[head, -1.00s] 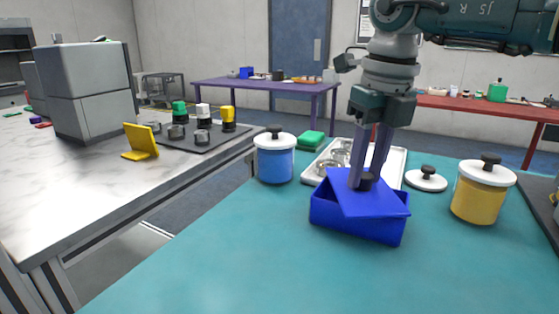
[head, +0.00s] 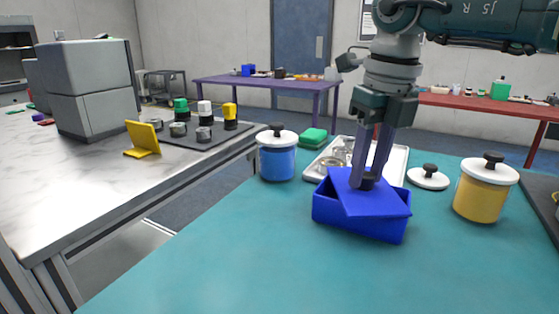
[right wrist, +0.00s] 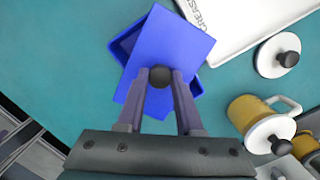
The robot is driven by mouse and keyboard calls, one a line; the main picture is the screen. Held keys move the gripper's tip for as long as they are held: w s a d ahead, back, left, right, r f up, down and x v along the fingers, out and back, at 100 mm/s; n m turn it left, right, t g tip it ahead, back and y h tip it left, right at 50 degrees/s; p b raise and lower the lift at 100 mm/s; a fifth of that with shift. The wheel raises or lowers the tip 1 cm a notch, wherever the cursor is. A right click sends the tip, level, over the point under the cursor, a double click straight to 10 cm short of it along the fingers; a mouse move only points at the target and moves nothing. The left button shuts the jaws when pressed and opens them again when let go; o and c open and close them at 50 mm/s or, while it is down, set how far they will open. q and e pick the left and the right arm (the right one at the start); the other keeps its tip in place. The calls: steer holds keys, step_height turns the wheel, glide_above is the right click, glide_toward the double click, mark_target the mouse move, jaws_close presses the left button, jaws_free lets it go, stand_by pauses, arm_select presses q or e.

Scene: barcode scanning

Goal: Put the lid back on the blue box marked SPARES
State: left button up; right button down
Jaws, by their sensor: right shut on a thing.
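The blue box (head: 355,219) stands on the teal table; no SPARES mark is readable on it from here. Its blue lid (head: 375,203) lies over the opening, turned askew to the box and tilted in the head view. In the right wrist view the lid (right wrist: 172,50) sits crosswise over the box (right wrist: 126,43), whose corners stick out at both sides. My right gripper (head: 367,183) points down and is shut on the lid's dark knob (right wrist: 160,76). My left gripper is in neither view.
A blue jar (head: 277,161) stands left behind the box, a yellow jar (head: 481,194) to the right. A loose white lid (head: 428,179) and a white tray (head: 398,166) with metal parts lie behind. The table in front is clear.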

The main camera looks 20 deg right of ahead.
stand_by(0.4)
jaws_free()
stand_by(0.6)
steer(key=shift+r+p, duration=3.2)
steer(key=shift+r, duration=0.35)
steer(key=shift+c, duration=1.3)
jaws_close()
